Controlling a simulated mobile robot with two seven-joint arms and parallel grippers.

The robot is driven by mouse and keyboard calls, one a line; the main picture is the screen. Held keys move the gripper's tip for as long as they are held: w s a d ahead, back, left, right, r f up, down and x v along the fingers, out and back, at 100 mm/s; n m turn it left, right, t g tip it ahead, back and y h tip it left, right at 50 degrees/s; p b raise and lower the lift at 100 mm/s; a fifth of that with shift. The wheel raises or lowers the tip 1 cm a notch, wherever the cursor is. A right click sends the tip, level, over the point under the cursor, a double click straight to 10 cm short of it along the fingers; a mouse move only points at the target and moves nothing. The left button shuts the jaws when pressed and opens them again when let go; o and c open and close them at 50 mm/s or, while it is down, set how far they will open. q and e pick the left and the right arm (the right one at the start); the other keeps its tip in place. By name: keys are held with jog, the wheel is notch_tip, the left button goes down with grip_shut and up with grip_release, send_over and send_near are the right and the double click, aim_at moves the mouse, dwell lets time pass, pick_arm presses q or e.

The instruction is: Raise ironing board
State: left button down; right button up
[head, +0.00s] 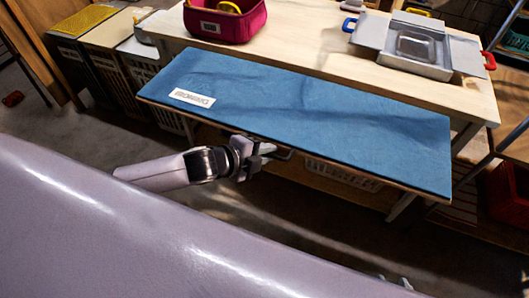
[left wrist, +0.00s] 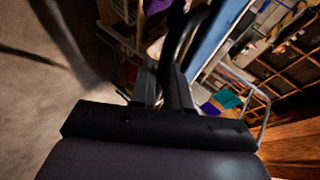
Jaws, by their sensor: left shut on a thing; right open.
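The blue ironing board (head: 310,115), with a white label near its left end, lies along the front of the wooden worktable and looks roughly level. A dark bar handle (head: 284,155) shows just under its near edge. My left gripper (head: 268,151) is shut on this handle beneath the board. In the left wrist view, the fingers (left wrist: 165,88) close around the dark curved bar (left wrist: 185,40), with the blue board (left wrist: 212,38) beside it. Only small tips of my right gripper (head: 395,283) show at the bottom edge of the head view; it is open, mostly hidden.
The wooden worktable (head: 300,55) behind the board carries a magenta bag (head: 225,22) and an open grey metal box (head: 415,50). Baskets stand below it. Cabinets (head: 100,35) stand at the left, and a red crate (head: 508,190) at the right. Some floor (head: 60,115) is clear.

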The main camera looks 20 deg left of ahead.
pick_arm(q)
jog(key=c, duration=1.4)
grip_release()
jog(key=shift+w+r, duration=0.3)
jog(key=shift+r, duration=0.15)
jog(key=shift+c, duration=0.2)
jog(key=shift+a, duration=0.1)
jog(key=v, duration=0.7)
jog(key=shift+s+f, duration=0.35)
jog(key=shift+f, duration=0.05)
jog(key=s+d+f+n, duration=0.4)
jog(key=n, duration=0.5)
jog(key=s+a+f+n+y, duration=0.3)
jog(key=s+a+f+n, duration=0.1)
jog(key=s+f+n, duration=0.4)
jog(key=shift+s+a+n, duration=0.35)
jog(key=shift+s+n, duration=0.05)
jog(key=shift+n, duration=0.4)
